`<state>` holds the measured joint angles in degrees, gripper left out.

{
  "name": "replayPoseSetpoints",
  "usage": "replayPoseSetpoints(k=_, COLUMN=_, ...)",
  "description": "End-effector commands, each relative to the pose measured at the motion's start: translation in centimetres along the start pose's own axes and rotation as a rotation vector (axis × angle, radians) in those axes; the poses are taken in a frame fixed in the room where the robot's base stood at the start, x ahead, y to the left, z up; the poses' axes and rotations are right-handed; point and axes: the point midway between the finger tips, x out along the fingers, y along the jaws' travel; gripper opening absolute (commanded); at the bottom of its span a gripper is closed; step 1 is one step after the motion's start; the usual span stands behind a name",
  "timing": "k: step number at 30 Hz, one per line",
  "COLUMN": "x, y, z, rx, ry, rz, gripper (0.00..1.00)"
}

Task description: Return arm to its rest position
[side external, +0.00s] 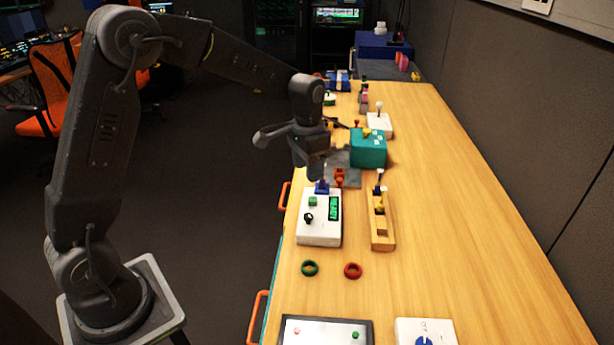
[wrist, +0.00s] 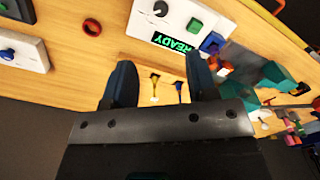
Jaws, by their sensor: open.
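My gripper (side external: 316,172) hangs over the table's left edge, just behind the white panel (side external: 318,230) in the side view. In the wrist view my gripper (wrist: 161,80) has its two dark fingers spread, with nothing between them. The white panel carries a green display (side external: 334,208) reading READY, a green button (side external: 312,201), a black knob (side external: 308,217) and a blue part (side external: 322,187) at its far end. The gripper's lower end looks close to the blue part in the side view; I cannot tell whether they touch.
A wooden block with pegs (side external: 382,237) stands right of the panel, and a teal box (side external: 368,150) farther back. A green ring (side external: 310,268) and a red ring (side external: 353,270) lie in front. The table's right side (side external: 470,230) is clear. An orange chair (side external: 50,90) stands left.

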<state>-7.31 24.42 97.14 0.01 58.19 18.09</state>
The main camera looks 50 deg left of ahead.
Motion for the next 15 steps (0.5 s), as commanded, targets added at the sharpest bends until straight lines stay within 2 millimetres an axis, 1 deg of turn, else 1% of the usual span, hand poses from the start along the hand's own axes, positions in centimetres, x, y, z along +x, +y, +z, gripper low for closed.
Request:
replayPoseSetpoints(k=2, x=-1.2, y=0.5, z=0.6, rx=-0.005, ry=0.020, rz=-0.006, gripper=0.52)
replayPoseSetpoints(k=5, x=-3.6, y=1.5, z=2.3, rx=-0.019, ry=0.063, rz=-0.019, gripper=0.52)
replayPoseSetpoints(k=6, x=-4.8, y=2.0, z=3.2, rx=-0.029, ry=0.086, rz=-0.024, gripper=0.52)
replayPoseSetpoints(k=8, x=-6.4, y=2.9, z=4.9, rx=-0.042, ry=0.121, rz=-0.032, gripper=0.52)
replayPoseSetpoints(k=9, x=-7.4, y=3.5, z=6.1, rx=-0.051, ry=0.144, rz=-0.037, gripper=0.52)
replayPoseSetpoints(k=11, x=-8.7, y=4.4, z=7.9, rx=-0.066, ry=0.180, rz=-0.043, gripper=0.52)
replayPoseSetpoints(k=12, x=-9.4, y=5.0, z=9.1, rx=-0.075, ry=0.205, rz=-0.046, gripper=0.52)
replayPoseSetpoints(k=14, x=-10.3, y=5.8, z=11.0, rx=-0.089, ry=0.241, rz=-0.050, gripper=0.52)
replayPoseSetpoints(k=15, x=-10.8, y=6.3, z=12.2, rx=-0.098, ry=0.265, rz=-0.052, gripper=0.52)
